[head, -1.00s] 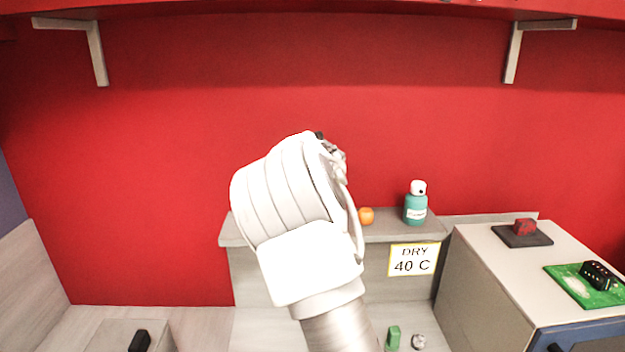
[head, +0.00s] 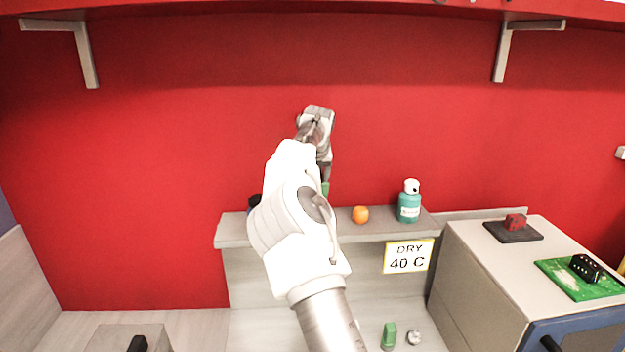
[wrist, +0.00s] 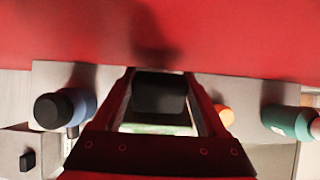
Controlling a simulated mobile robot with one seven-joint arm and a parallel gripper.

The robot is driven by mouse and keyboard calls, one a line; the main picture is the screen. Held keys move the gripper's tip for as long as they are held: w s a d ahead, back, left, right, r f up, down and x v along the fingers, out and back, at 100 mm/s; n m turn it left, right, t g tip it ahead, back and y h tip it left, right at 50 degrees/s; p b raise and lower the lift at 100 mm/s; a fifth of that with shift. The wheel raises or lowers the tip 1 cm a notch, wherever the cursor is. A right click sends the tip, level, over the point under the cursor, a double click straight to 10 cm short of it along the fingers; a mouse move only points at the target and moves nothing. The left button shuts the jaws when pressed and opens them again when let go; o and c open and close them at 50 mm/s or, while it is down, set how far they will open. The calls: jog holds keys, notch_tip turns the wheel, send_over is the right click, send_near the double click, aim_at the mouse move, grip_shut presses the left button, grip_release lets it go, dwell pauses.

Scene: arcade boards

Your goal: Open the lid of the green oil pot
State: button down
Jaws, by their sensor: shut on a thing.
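My gripper (wrist: 160,88) is shut on a black block-shaped piece, which looks like the black lid (wrist: 160,97), held between its two fingers in the wrist view. Just below the lid, a pale green and white surface shows between the fingers; it looks like the green oil pot (wrist: 160,129). In the head view my gripper is above the grey shelf, and a small green part of the pot (head: 326,188) shows beside my arm. My arm hides most of the pot. Whether the lid is apart from the pot, I cannot tell.
On the grey shelf (head: 235,232) are an orange ball (head: 360,214) and a teal bottle with a white cap (head: 409,206) to the right. A blue bottle with a black cap (wrist: 68,108) stands to the left. A red wall is behind.

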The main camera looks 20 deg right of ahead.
jog(key=shift+w+f+g, duration=0.1)
jog(key=shift+w+g, duration=0.05)
jog(key=shift+g, duration=0.15)
dwell(0.4)
grip_release()
jog(key=b+v, duration=0.1)
jog(key=v, duration=1.6)
jog(key=shift+s, duration=0.2)
